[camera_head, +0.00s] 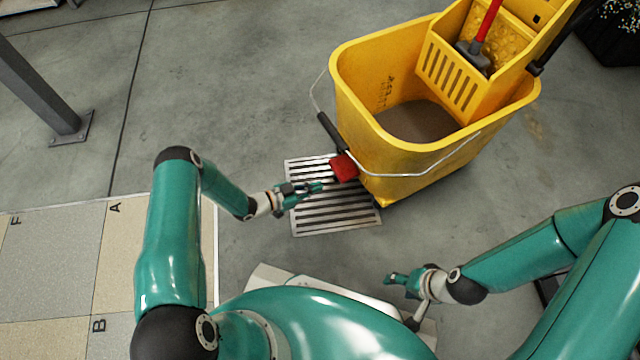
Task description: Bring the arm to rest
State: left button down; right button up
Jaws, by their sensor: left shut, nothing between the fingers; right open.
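My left gripper (304,188) is shut and empty, held above the metal floor grate (338,217) to the left of the yellow mop bucket (432,165). A red block-like piece (343,167) sits just beyond its fingertips, beside the bucket's lower left side; whether they touch is hard to tell. My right gripper (396,280) is open and empty, low in front of my body, to the right of the middle. Its fingers are small in this view and point left.
The bucket has a wire handle with a dark grip (331,132) and holds a red-handled tool (488,22). A grey post (45,90) is bolted to the floor at upper left. Lettered floor tiles (60,260) lie at lower left. The concrete between post and bucket is clear.

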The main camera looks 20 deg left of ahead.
pick_arm(q)
jog(key=shift+s+a, duration=0.1)
dwell(0.4)
jog(key=w+d+r+n+g+y+p, duration=0.15)
jog(key=d+r+p, duration=0.45)
jog(key=r, duration=1)
jog(key=s+f+n+g+y+b, duration=0.25)
jog(key=s+n+g+y, duration=0.5)
jog(key=s, duration=1.75)
notch_tip(320, 180, up, 37)
jog(key=w+n+g+h+p, duration=0.1)
jog(key=n+h+p, duration=0.1)
jog(key=p, duration=3.6)
jog(key=shift+a+p, duration=0.15)
jog(key=shift+p, duration=0.2)
